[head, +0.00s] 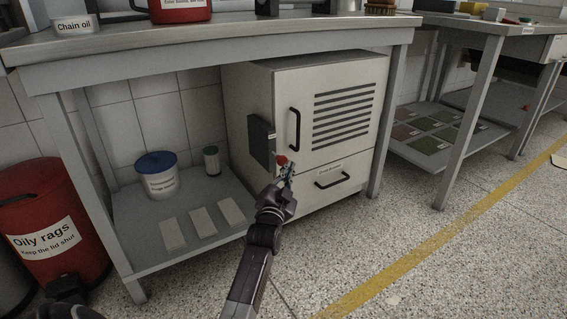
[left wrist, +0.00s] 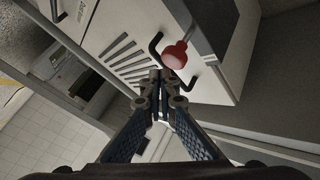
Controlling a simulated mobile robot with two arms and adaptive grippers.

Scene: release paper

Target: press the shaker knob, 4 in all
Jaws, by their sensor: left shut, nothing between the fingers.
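The red shaker knob (head: 281,160) sits by the front left edge of a pale cabinet (head: 251,88) under the workbench. In the left wrist view the knob (left wrist: 174,55) is a red bulb on a grey rod, with a dark handle close by. My left gripper (head: 287,171) is shut and empty, with its fingertips just beside the knob in the head view. In the left wrist view its closed fingertips (left wrist: 155,75) are a little below and left of the knob; I cannot tell whether they touch.
A dark box (head: 262,141) is on the cabinet's left side. The lower shelf holds a blue-lidded tub (head: 158,176), a small green-topped can (head: 211,160) and pale blocks (head: 203,221). A red bin (head: 45,225) stands left.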

